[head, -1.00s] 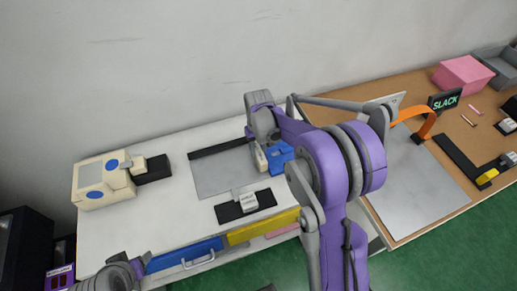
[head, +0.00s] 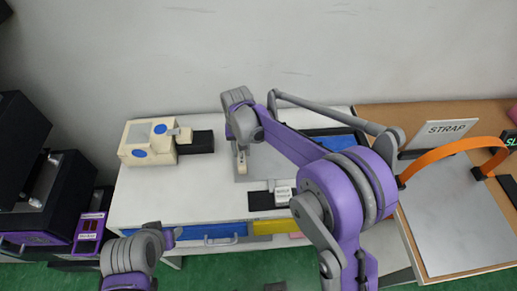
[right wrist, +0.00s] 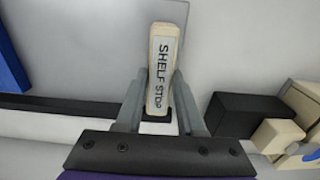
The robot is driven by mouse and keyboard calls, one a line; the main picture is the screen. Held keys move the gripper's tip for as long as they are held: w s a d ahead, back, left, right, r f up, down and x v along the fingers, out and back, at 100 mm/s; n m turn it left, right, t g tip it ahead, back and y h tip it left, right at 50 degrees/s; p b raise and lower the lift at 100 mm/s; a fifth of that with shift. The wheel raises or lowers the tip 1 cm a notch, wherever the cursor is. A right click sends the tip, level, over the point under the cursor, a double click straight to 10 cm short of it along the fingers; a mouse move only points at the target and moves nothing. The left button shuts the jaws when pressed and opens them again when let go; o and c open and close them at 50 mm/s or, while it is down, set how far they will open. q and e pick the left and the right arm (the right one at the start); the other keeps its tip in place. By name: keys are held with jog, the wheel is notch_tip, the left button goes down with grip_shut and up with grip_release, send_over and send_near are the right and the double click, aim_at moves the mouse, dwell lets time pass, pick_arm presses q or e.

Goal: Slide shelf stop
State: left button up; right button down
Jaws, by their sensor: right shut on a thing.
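The shelf stop (right wrist: 163,62) is a cream upright block with its name on top. In the head view it shows as a small cream piece (head: 242,168) below my right gripper (head: 241,152). In the right wrist view the two fingers of my right gripper (right wrist: 163,103) are shut on its sides. Its dark foot sits at the end of a black rail (right wrist: 60,103) that runs off to the left beside a grey plate (right wrist: 75,45). My right arm hides part of the rail in the head view. My left gripper (head: 170,237) is low at the left; its fingers are unclear.
A blue piece (head: 338,141) lies right of my arm, near the rail. A cream box with a lever (head: 150,142) and black block stands to the left. A small labelled block (head: 283,191) is in front. An orange strap (head: 450,153) arches over the right table.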

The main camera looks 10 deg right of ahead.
jog(key=shift+a, duration=0.7)
jog(key=c, duration=0.5)
grip_release()
jog(key=shift+w+a, duration=0.1)
jog(key=shift+a, duration=0.05)
jog(key=shift+r, duration=0.3)
notch_tip(320, 180, up, 10)
jog(key=shift+r, duration=0.15)
